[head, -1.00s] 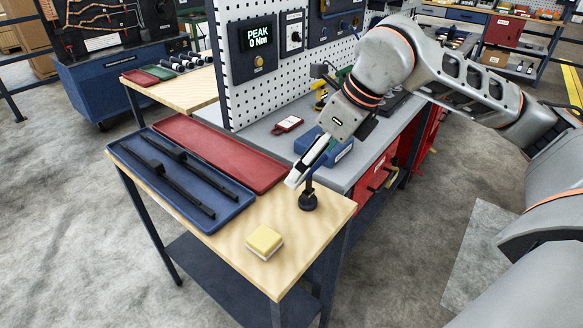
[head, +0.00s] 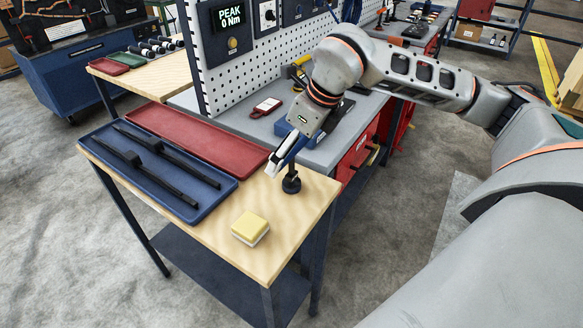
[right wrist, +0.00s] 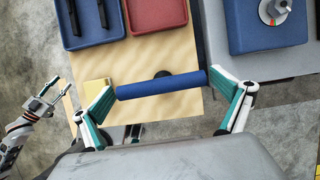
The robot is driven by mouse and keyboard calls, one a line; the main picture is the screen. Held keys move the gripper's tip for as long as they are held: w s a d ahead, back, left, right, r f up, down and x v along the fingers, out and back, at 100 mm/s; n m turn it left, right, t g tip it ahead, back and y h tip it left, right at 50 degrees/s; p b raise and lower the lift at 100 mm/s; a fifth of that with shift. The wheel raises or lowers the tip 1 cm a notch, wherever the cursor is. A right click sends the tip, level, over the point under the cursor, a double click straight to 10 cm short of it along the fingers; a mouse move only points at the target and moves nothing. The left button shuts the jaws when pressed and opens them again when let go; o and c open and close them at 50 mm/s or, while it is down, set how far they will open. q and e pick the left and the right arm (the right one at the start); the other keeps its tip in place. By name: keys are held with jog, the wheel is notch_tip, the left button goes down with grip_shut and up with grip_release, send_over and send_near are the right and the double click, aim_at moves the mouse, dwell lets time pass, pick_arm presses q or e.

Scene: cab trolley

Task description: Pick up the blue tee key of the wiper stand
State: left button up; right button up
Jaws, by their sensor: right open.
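The blue tee key (right wrist: 160,85) shows in the right wrist view as a blue crossbar lying across the gap between the fingers of my right gripper (right wrist: 163,95). The fingers are spread, one near each end of the bar; whether they touch it I cannot tell. In the head view the wiper stand's round black base (head: 291,184) and short post stand on the wooden table, with my right gripper (head: 280,165) at its top, partly hiding the key. My left gripper (right wrist: 45,101) shows at the left of the right wrist view, fingers apart and empty.
A blue tray (head: 213,212) with two black wiper arms and a red tray (head: 235,155) lie left of the stand. A yellow-and-white sponge (head: 250,228) sits near the front edge. A blue block (right wrist: 268,40) stands on the grey bench beside the table.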

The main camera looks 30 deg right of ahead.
jog(key=c, duration=1.5)
jog(key=shift+c, duration=1)
jog(key=shift+r, duration=0.15)
